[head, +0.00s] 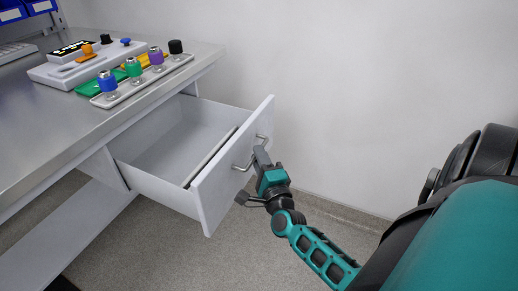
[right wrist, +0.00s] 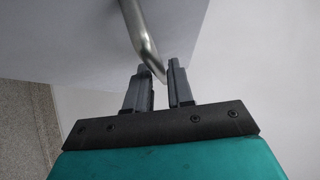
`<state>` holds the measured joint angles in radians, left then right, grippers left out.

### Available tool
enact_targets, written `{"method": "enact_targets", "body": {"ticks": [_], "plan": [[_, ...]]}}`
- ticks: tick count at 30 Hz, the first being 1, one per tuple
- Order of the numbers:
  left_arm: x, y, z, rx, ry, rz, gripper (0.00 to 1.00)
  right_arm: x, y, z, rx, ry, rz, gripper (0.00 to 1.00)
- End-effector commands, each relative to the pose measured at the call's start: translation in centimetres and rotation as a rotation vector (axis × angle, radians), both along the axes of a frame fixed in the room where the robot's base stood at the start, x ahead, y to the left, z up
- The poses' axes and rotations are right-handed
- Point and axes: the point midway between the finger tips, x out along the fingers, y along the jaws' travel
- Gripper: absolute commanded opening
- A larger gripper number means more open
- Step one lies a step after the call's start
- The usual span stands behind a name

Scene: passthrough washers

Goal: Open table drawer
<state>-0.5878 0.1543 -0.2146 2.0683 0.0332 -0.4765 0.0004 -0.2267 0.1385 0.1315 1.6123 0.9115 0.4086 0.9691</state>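The table drawer (head: 208,203) is light grey, pulled well out from under the table, and empty inside as far as I see. Its front carries a metal bar handle (head: 240,166), which also shows in the right wrist view (right wrist: 136,28). My right gripper (head: 260,156) is at the drawer front, with its fingers on either side of the handle bar near its bend. In the right wrist view the fingers (right wrist: 161,78) stand a narrow gap apart with the bar between them, apparently shut on it. My left gripper is not in view.
The grey table (head: 75,128) holds a tray of colored cylinders (head: 142,82) and a panel with knobs (head: 88,62) above the drawer. Blue bins (head: 22,10) stand at the back left. A white wall (head: 370,90) rises behind. The floor beneath the drawer front is clear.

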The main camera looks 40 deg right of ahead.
Motion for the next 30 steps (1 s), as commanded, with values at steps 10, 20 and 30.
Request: {"method": "enact_targets", "body": {"ticks": [10, 20, 30], "plan": [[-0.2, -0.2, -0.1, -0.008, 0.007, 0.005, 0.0, 0.0, 0.0, 0.0, 0.0, -0.001, 0.0, 0.38], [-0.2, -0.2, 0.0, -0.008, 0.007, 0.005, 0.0, -3.1, 1.3, -0.5, 0.001, 0.003, -0.001, 0.38], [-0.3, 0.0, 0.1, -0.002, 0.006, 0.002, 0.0, -9.6, 4.0, -1.5, -0.001, 0.004, -0.001, 0.38]]}}
